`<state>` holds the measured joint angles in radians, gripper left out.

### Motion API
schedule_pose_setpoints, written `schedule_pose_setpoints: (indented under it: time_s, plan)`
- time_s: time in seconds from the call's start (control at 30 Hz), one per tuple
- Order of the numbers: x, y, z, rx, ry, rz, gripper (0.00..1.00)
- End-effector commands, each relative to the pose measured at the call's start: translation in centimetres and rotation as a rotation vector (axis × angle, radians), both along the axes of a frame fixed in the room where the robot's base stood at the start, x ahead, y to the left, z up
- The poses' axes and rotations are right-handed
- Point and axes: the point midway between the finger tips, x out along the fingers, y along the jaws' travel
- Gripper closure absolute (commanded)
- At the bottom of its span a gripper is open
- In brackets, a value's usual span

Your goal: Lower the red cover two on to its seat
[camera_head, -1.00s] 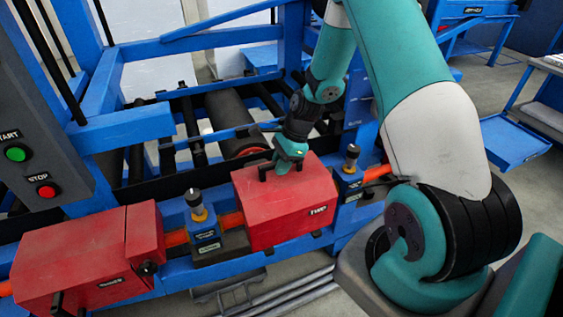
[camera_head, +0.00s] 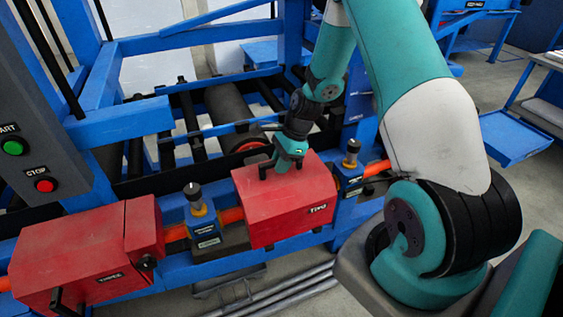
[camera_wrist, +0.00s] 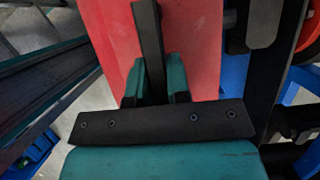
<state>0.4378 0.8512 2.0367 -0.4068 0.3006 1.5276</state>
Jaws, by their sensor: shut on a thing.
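The red cover two (camera_head: 284,203) is a red box-shaped cover with a "TWO" label on its front face. It stands between two blue blocks with black knobs, over the line of the orange shaft. My gripper (camera_head: 267,172) is shut on the black handle on its top. In the wrist view my gripper (camera_wrist: 156,88) has its teal fingers on both sides of the black bar handle (camera_wrist: 149,40), with the red cover top (camera_wrist: 195,45) behind it. The seat under the cover is hidden, and I cannot tell whether the cover touches it.
A second red cover (camera_head: 85,255), labelled "THREE", sits at the lower left. A blue block with a black knob (camera_head: 201,222) stands close on the left of cover two, another (camera_head: 350,168) close on the right. A grey START/STOP panel (camera_head: 35,130) is at the far left.

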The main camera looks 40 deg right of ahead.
Motion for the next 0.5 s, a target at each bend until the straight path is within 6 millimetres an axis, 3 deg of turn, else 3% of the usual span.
schedule_pose_setpoints:
  time_s: [0.5]
  plan:
    - [0.04, 0.01, -0.41, 0.001, -0.002, 0.001, 1.0]
